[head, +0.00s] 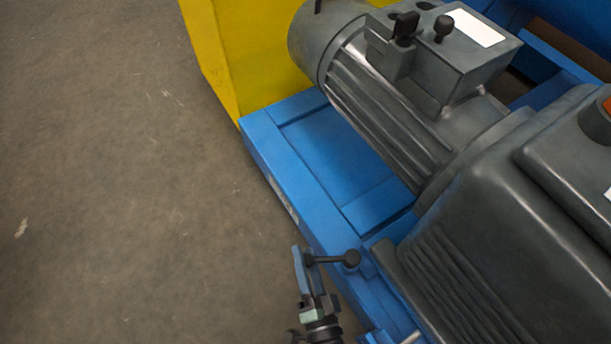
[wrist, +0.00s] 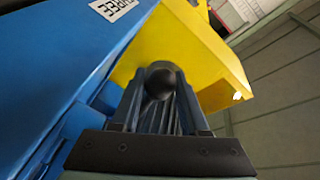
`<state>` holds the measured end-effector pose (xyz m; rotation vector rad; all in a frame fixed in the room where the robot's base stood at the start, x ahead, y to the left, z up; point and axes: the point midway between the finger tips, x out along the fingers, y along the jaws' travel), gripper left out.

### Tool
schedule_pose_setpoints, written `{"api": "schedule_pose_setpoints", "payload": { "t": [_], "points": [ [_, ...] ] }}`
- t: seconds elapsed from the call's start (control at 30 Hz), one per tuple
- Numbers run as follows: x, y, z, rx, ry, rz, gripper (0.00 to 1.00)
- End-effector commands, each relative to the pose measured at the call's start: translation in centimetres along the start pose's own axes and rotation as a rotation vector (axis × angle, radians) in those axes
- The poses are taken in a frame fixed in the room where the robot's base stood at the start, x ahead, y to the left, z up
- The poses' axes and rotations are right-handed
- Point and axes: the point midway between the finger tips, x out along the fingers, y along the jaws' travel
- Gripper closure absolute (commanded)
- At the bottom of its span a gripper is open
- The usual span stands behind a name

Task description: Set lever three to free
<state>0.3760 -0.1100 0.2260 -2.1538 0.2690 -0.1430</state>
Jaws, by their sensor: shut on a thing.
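Lever three is a dark rod (head: 330,259) beside the blue frame, lying roughly level across the head picture. Its larger round end (head: 351,259) is by the frame; its other end is at my gripper (head: 306,268). In the wrist view a dark ball knob (wrist: 160,78) sits between the two fingers of my gripper (wrist: 160,100), which are shut on it. A white plate reading THREE (wrist: 113,8) is on the blue frame at the top left. No free marking is readable.
The blue frame (head: 290,175) carries a grey finned motor (head: 385,115) and a large dark housing (head: 520,225). A yellow guard (head: 245,60) stands behind. Open concrete floor (head: 110,180) lies to the left.

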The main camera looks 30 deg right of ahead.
Motion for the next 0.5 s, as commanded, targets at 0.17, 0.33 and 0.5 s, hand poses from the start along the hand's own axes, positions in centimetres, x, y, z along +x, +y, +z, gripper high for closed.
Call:
{"api": "schedule_pose_setpoints", "payload": {
  "t": [0.17, 0.33, 0.5],
  "points": [
    [-0.03, 0.03, 0.08, 0.0, -0.002, 0.001, 0.51],
    [-0.02, 0.02, 0.06, 0.0, -0.001, 0.001, 0.26],
    [-0.01, 0.01, 0.04, 0.0, 0.0, 0.001, 0.26]
  ]
}}
